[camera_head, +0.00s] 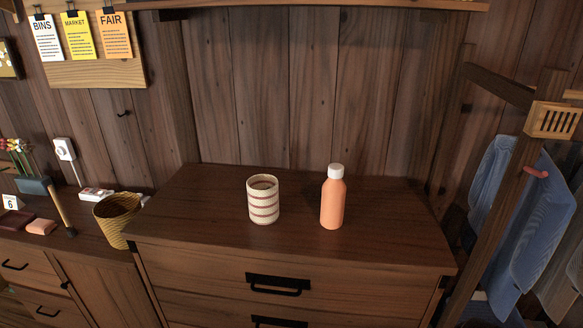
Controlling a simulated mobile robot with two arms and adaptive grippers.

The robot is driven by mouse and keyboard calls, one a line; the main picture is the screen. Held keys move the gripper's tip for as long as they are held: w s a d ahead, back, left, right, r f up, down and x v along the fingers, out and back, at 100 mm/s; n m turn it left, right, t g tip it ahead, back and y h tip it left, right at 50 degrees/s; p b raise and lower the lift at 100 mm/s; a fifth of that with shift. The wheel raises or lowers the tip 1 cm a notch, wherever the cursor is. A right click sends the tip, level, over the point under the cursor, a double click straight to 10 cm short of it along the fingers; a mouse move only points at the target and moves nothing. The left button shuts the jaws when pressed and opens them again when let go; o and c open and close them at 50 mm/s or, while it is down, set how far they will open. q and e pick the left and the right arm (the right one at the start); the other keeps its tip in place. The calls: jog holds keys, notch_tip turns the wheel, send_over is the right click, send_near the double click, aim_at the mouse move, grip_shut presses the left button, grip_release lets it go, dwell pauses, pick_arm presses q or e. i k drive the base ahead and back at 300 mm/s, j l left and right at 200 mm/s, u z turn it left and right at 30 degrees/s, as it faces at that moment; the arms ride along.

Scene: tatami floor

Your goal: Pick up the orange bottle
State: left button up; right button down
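The orange bottle (332,203) stands upright on top of a dark wooden chest of drawers (200,205), right of its middle. It has a white cap (336,171). A cream cup with reddish stripes (263,201) stands to its left, with a clear gap between them. Neither of my grippers shows in the head view, so where they are relative to the bottle cannot be seen.
The chest top is otherwise bare. A plank wall stands behind it and a shelf (330,5) runs above. A yellow woven basket (117,217) sits on the lower cabinet at left. A wooden post rack with blue cloth (525,225) stands at right.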

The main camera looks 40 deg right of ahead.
aim_at(334, 189)
jog(key=z, duration=1.55)
